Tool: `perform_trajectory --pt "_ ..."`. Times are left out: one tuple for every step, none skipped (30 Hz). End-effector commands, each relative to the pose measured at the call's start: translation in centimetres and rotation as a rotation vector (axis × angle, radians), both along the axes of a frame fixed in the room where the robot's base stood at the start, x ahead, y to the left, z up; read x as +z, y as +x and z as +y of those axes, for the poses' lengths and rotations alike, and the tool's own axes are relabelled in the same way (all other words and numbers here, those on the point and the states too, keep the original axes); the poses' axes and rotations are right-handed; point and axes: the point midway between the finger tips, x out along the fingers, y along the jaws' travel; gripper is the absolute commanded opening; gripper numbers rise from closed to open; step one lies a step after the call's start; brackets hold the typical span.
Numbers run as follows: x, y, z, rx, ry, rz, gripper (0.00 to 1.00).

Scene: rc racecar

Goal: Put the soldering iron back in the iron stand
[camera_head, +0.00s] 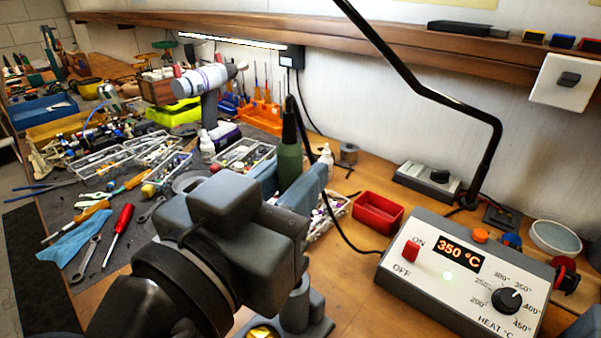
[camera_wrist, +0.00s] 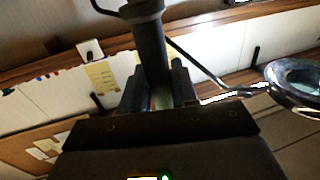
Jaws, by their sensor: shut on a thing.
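My gripper (camera_head: 293,180) is shut on the soldering iron (camera_head: 289,160), which has a green handle with a dark upper end. The iron stands about upright between the fingers, its black cable leaving from the top. In the wrist view, the iron's dark upper part (camera_wrist: 151,50) rises between the fingers (camera_wrist: 158,90). Its lower end and tip are hidden behind my gripper in the head view. The grey iron stand (camera_head: 296,308) is at the bottom middle of the head view, below my gripper, with a brassy pad beside its upright holder. My arm hides part of the stand.
The soldering station (camera_head: 465,270) is at the right, showing 350 °C. A red tray (camera_head: 377,213) lies behind it. A screwdriver (camera_head: 119,234) and several trays of parts crowd the left. A bent black lamp arm (camera_head: 492,150) rises at the right. Bare wood shows beside the stand.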

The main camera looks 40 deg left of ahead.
Motion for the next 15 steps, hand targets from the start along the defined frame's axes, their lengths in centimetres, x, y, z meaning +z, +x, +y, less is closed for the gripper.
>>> perform_trajectory --pt "-0.3 0.0 0.0 0.0 0.0 0.0 0.02" --pt "-0.4 0.0 0.0 0.0 0.0 0.0 0.02" --pt "-0.5 0.0 0.0 0.0 0.0 0.0 0.02" --pt "-0.6 0.0 0.0 0.0 0.0 0.0 0.02" --pt "-0.6 0.0 0.0 0.0 0.0 0.0 0.02" --pt "-0.7 0.0 0.0 0.0 0.0 0.0 0.02" --pt "-0.8 0.0 0.0 0.0 0.0 0.0 0.02" --pt "-0.9 0.0 0.0 0.0 0.0 0.0 0.02" --pt "-1.0 0.0 0.0 0.001 0.0 0.0 0.02" --pt "-1.1 0.0 0.0 0.001 0.0 0.0 0.02" --pt "-1.2 0.0 0.0 0.001 0.0 0.0 0.02" --pt "-1.3 0.0 0.0 0.001 0.0 0.0 0.02" --pt "-1.4 0.0 0.0 0.001 0.0 0.0 0.02" --pt "-1.4 0.0 0.0 0.001 0.0 0.0 0.02" --pt "-1.6 0.0 0.0 0.001 0.0 0.0 0.02"
